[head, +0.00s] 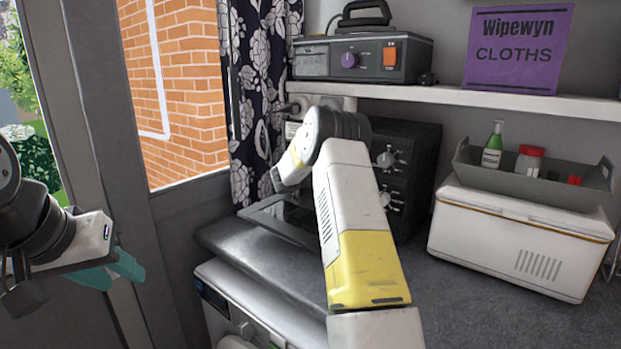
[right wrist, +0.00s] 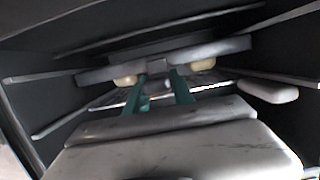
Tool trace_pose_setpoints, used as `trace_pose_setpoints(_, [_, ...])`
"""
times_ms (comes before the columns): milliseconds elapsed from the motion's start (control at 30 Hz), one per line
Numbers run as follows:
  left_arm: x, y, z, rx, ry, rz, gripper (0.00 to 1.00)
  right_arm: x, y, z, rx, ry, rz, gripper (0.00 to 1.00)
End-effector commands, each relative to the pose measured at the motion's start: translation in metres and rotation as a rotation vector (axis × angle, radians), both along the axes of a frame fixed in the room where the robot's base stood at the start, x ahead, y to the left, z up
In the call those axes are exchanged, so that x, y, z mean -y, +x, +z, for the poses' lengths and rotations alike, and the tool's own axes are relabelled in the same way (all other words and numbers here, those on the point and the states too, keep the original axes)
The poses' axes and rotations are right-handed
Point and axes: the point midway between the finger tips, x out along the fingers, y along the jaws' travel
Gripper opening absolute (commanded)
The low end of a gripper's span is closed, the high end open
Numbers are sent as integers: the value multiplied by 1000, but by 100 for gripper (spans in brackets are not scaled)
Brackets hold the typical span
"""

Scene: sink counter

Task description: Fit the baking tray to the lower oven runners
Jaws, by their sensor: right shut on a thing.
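The small black oven (head: 408,165) stands on the counter, its dark door (head: 285,217) lowered open at the front. My right arm reaches to its opening and hides most of it; the right gripper is hidden in the head view. In the right wrist view, my right gripper (right wrist: 161,85) is inside the oven, its teal fingers shut on the near edge of a grey tray (right wrist: 215,47). Side runners (right wrist: 285,79) show at both walls; which level the tray is at, I cannot tell. My left gripper (head: 120,272) is open and empty, far left of the oven.
A shelf (head: 480,97) above the oven carries a grey and black appliance (head: 360,58) and a purple cloths box (head: 518,48). A white cool box (head: 520,240) with a grey caddy (head: 545,188) stands right of the oven. A patterned curtain (head: 262,90) hangs close on the left.

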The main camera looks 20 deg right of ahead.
Motion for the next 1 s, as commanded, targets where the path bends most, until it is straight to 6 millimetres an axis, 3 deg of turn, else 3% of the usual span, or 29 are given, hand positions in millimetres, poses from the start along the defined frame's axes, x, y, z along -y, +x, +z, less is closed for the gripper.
trace_pose_setpoints(300, [0,0,0,0,0,0,36,1,1,2,3,-3,0,0])
trace_pose_setpoints(333, [0,0,0,0,0,0,36,1,1,2,3,-3,0,31])
trace_pose_setpoints(467, [0,0,0,0,0,0,36,1,0,2,2,-2,0,54])
trace_pose_setpoints(767, [0,0,0,0,0,0,36,-1,0,-1,-2,1,1,54])
trace_pose_setpoints(1000, [0,0,0,0,0,0,36,-25,-16,9,0,0,4,54])
